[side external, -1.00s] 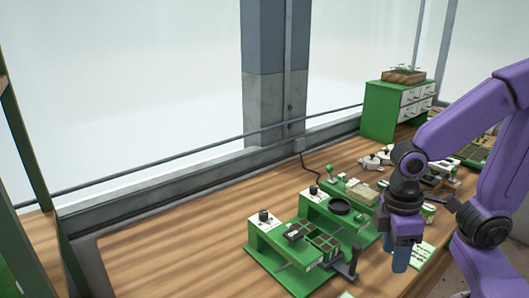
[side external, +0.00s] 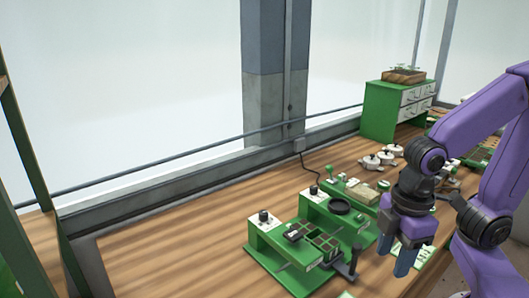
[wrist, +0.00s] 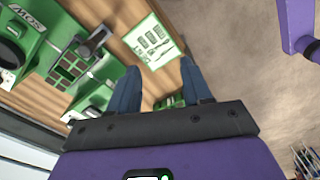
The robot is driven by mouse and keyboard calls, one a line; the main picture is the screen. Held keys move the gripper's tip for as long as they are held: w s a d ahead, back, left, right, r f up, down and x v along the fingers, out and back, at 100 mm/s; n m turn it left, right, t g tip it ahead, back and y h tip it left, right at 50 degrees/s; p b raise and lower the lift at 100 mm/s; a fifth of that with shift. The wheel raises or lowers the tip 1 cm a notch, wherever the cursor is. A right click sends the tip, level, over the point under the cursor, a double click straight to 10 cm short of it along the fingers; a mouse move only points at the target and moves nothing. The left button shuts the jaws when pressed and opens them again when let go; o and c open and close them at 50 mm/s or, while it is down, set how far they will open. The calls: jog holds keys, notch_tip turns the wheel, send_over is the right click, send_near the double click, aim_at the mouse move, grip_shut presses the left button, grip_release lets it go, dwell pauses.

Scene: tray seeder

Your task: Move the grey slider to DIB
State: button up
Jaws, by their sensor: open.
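The green tray seeder (side external: 280,272) stands on the bench, with a dark celled tray (side external: 322,241) between its two raised stations. A grey upright piece, perhaps the grey slider (side external: 352,263), stands at the seeder's front edge; it also shows in the wrist view (wrist: 98,39) beside the celled tray. A SOW label (wrist: 25,16) is readable on one station in the wrist view. I cannot read DIB anywhere. My gripper (side external: 405,262) is open and empty, to the right of the seeder and apart from it. Its blue fingers (wrist: 158,68) show spread in the wrist view.
A white and green printed card (wrist: 152,41) lies on the bench near my fingers. White round items (side external: 372,162) and a green drawer cabinet (side external: 380,112) stand farther back. The bench left of the seeder is clear.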

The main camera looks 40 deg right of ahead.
jog(key=w+a+r+n, duration=0.1)
jog(key=w+a+r, duration=0.2)
jog(key=w, duration=0.6)
jog(key=w+a+r, duration=0.3)
jog(key=w, duration=0.6)
jog(key=w+d+r, duration=0.2)
jog(key=w+r, duration=0.1)
jog(key=w, duration=1.2)
jog(key=shift+w+d+n, duration=0.15)
jog(key=shift+w+n, duration=0.05)
jog(key=shift+n, duration=0.2)
jog(key=shift+r, duration=0.1)
